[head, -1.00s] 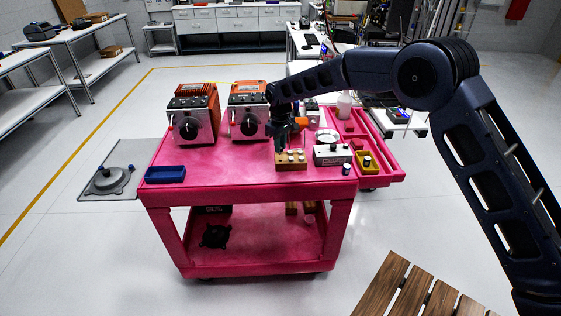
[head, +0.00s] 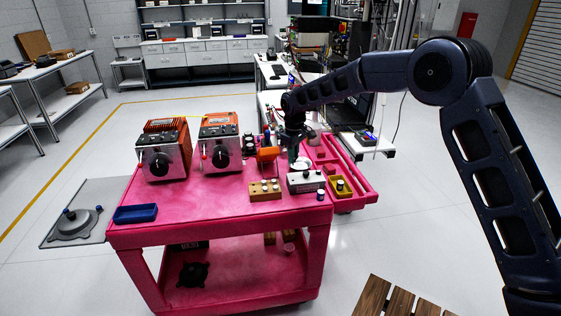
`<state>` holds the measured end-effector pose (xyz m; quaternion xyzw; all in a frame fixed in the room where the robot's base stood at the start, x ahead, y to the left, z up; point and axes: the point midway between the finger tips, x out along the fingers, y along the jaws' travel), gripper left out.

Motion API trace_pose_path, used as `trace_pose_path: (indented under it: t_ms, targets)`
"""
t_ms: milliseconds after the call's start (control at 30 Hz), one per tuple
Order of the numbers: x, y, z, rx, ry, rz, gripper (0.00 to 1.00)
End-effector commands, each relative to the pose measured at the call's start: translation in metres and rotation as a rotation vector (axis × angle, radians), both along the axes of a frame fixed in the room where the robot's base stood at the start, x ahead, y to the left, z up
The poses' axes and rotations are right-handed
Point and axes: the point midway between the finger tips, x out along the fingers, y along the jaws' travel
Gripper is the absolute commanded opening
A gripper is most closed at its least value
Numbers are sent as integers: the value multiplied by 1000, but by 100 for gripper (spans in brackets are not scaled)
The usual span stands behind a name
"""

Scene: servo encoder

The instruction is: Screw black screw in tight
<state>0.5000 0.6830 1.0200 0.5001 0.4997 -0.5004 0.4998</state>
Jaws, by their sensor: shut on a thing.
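My gripper (head: 294,155) points down over the rear right of the pink cart (head: 210,208), beside a pale round dish (head: 302,163) and behind a white box with knobs (head: 306,181). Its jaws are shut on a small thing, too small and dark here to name. I cannot make out the black screw for certain. A wooden block with several pale knobs (head: 264,190) sits in front, to the left of the white box. Two orange-and-silver units with black dials, one at left (head: 163,150) and one at right (head: 220,143), stand to the left of my gripper.
A yellow tray (head: 340,188) and a small dark-capped piece (head: 320,195) lie right of the white box. An orange object (head: 267,154) stands close left of my gripper. A blue tray (head: 135,214) sits at the cart's left front. The cart top's front middle is clear.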

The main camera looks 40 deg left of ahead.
Motion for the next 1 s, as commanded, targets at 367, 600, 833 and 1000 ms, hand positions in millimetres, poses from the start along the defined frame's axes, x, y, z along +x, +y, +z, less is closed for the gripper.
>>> trace_pose_path:
  t_ms: [367,600,833,1000]
  targets:
    - [1,-1,-15,-1,0,0,4]
    - [1,-1,-28,-1,0,0,4]
    - [1,-1,-41,-1,0,1,4]
    - [1,-1,-51,-2,1,1,4]
